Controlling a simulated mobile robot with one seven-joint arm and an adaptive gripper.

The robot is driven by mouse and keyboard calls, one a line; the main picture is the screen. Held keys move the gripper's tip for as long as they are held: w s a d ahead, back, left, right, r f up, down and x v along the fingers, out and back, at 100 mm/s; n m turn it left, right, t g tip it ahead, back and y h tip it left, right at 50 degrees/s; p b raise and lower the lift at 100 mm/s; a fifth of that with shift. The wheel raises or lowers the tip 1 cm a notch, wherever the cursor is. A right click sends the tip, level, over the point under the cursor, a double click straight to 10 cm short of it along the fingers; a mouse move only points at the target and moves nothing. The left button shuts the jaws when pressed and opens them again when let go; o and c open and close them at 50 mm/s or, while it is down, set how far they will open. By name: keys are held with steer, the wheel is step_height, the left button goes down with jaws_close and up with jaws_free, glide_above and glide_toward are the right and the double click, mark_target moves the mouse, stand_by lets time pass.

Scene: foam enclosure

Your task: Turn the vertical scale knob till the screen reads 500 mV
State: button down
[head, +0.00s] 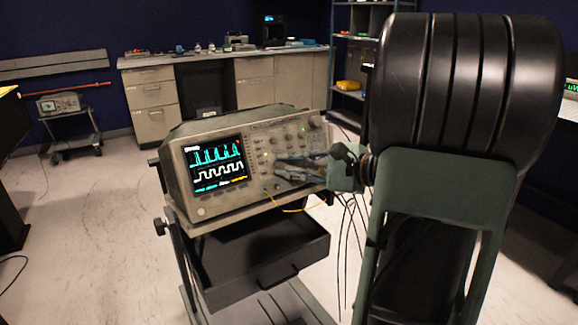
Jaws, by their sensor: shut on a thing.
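The oscilloscope (249,141) stands on a cart in the middle of the head view. Its lit screen (218,163) shows a cyan trace above a white trace. The small text on it is too small to read, so I cannot tell the scale value. My gripper (278,167) reaches in from the right, its fingers pointing left at the control panel beside the screen. It is shut on a knob there. The fingers hide the knob, and I cannot make out its label.
A yellow lead (289,209) and several dark cables hang in front of the oscilloscope. The cart's open black drawer (262,262) lies below. A long workbench (230,62) stands at the back. The floor on the left is mostly clear.

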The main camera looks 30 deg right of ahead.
steer(key=n+g+b, duration=0.1)
steer(key=n, duration=0.2)
steer(key=n+g+b, duration=0.1)
steer(key=n+b, duration=0.1)
steer(key=n, duration=0.1)
steer(key=shift+w+r+g, duration=0.1)
steer(key=shift+r+g, duration=0.1)
steer(key=shift+g, duration=0.1)
steer(key=n, duration=0.1)
steer(key=n+g+h+b, duration=0.1)
steer(key=n, duration=0.1)
steer(key=n+h, duration=0.1)
steer(key=shift+w+a+r+n+g+b, duration=0.1)
steer(key=shift+r+n+g+b, duration=0.15)
steer(key=shift+n+g+b, duration=0.05)
stand_by(0.3)
steer(key=c, duration=1.8)
jaws_free()
steer(key=shift+c, duration=0.2)
steer(key=v, duration=1.2)
